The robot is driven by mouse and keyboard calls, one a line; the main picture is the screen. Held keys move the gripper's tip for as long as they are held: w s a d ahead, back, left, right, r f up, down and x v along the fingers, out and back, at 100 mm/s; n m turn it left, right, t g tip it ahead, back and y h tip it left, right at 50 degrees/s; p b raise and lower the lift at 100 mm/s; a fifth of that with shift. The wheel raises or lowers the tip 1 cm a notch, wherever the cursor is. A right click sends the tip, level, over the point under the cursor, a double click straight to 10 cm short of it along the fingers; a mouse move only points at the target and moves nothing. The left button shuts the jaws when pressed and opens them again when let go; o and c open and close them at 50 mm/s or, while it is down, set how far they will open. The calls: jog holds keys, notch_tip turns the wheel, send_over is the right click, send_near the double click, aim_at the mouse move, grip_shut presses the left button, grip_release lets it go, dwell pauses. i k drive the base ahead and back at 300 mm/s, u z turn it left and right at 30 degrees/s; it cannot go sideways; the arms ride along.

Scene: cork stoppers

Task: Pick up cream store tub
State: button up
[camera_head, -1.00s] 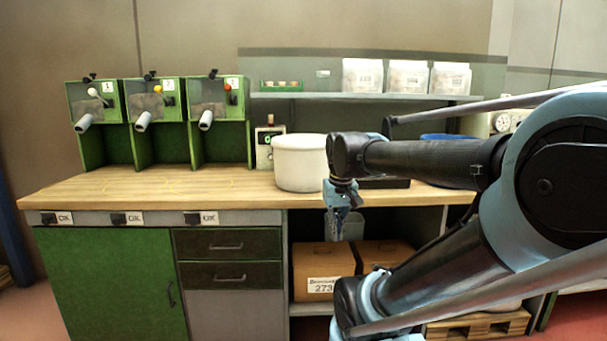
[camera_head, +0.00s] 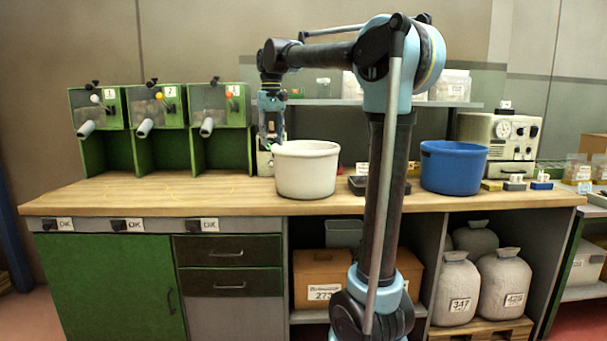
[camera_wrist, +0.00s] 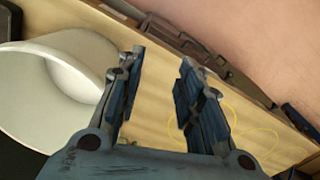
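The cream store tub (camera_head: 306,172) stands upright on the wooden worktop, right of the green dispensers. In the wrist view the tub (camera_wrist: 50,115) fills the left side, with its open mouth and pale inside showing. My gripper (camera_head: 271,140) hangs pointing down at the tub's left rim, at about rim height or just above. In the wrist view my gripper (camera_wrist: 160,75) has its two fingers apart with bare wood between them. The tub's rim lies beside the left finger, not between the fingers. Whether that finger touches the rim cannot be told.
A blue tub (camera_head: 453,168) and a grey machine with a dial (camera_head: 500,138) stand to the right. Green dispensers (camera_head: 147,110) stand at the back left. A shelf (camera_head: 330,102) runs behind. The worktop (camera_head: 150,195) is clear at front left.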

aim_at(305, 169)
jog(key=u, duration=1.15)
jog(key=i, duration=0.65)
jog(key=z, duration=1.75)
